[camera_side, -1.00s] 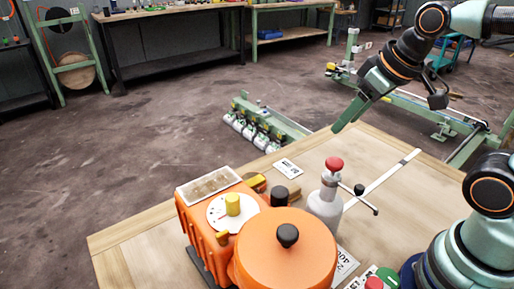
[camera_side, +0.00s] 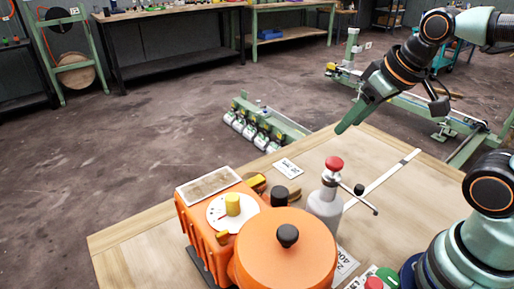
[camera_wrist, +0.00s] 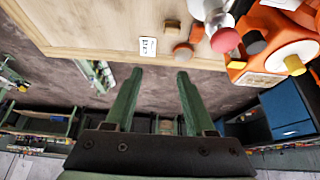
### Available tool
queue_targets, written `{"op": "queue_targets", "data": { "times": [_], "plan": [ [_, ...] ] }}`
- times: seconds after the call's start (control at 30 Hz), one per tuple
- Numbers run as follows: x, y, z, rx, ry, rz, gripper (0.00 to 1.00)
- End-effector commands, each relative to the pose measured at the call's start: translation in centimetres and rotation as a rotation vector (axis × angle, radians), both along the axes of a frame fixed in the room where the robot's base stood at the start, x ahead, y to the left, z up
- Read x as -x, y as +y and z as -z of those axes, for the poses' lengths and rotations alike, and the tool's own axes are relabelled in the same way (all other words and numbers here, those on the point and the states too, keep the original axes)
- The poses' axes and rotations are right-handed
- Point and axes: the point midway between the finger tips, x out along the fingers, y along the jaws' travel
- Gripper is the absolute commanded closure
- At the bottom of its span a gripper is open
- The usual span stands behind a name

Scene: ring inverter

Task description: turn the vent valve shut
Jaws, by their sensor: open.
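The orange machine (camera_side: 205,225) stands on the bench and carries a yellow knob (camera_side: 233,204) on a white dial. Beside it is a grey bottle (camera_side: 324,206) with a red knob (camera_side: 334,164) on top and a thin bar with a black ball (camera_side: 359,189) at its side. Which of these is the vent valve I cannot tell. My gripper (camera_side: 341,129) is open and empty, above the bench's far edge, apart from all of them. The wrist view shows its two fingers (camera_wrist: 160,72) spread, with the red knob (camera_wrist: 226,40) and yellow knob (camera_wrist: 294,65) to their right.
A round orange lid (camera_side: 285,255) with a black knob is at the bench front. A white card (camera_side: 289,168) lies behind the bottle. A red button (camera_side: 374,283) is near my base. The wooden top (camera_side: 400,200) right of the bottle is mostly clear.

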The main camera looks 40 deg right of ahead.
Motion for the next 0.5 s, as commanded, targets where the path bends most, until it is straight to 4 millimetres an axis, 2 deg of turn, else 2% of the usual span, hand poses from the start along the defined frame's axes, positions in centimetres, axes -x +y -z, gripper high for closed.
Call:
{"op": "queue_targets", "data": {
  "times": [0.13,0.23,0.37,0.5],
  "plan": [
    [-0.4,1.0,-0.5,0.012,0.019,-0.057,0.59],
    [-1.3,3.3,-1.5,0.042,0.061,-0.189,0.59],
    [-2.5,8.4,-3.1,0.103,0.14,-0.454,0.59],
    [-3.0,14.7,-4.5,0.181,0.222,-0.763,0.59]
  ]
}}
